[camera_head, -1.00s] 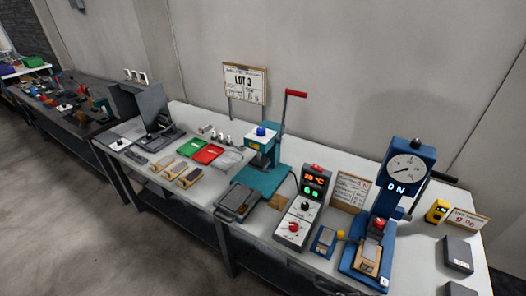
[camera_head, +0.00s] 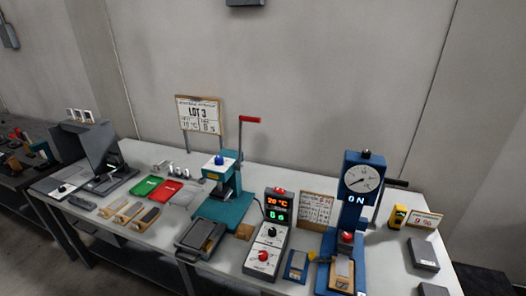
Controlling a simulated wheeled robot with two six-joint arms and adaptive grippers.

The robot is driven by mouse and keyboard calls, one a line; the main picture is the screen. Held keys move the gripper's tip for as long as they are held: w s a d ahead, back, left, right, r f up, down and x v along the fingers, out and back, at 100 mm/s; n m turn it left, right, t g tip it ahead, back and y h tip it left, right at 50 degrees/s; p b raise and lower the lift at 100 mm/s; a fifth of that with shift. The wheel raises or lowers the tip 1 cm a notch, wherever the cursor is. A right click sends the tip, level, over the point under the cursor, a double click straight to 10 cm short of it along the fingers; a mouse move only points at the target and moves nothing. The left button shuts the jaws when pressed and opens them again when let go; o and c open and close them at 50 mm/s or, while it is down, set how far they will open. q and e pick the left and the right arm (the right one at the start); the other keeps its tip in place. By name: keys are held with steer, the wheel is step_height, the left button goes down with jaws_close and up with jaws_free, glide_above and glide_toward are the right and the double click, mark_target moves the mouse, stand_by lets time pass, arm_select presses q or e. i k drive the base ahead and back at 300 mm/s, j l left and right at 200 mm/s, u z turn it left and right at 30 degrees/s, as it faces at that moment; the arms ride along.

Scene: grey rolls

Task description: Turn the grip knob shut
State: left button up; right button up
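No knob is legibly labelled as the grip knob. A yellow knob (camera_head: 312,256) is at the side of a small blue fixture (camera_head: 296,266) on the white bench. Left of it, a control box (camera_head: 256,246) carries a black dial (camera_head: 271,231) and a red dial (camera_head: 263,255) below lit red and green digits. A blue press (camera_head: 352,215) with a round gauge and a lit "ON" stands to the right, with a red-topped part (camera_head: 346,237) low on its front. Knob settings are too small to read. Neither of my grippers is in view.
The white bench (camera_head: 392,262) crosses the view. A teal press (camera_head: 226,205) with a red-handled lever stands left of the control box, behind a grey tray (camera_head: 201,235). Green (camera_head: 148,186) and red (camera_head: 172,193) trays lie further left. Dark blocks (camera_head: 423,252) lie at right.

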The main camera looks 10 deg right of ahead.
mark_target(346, 238)
steer(key=z, duration=1.2)
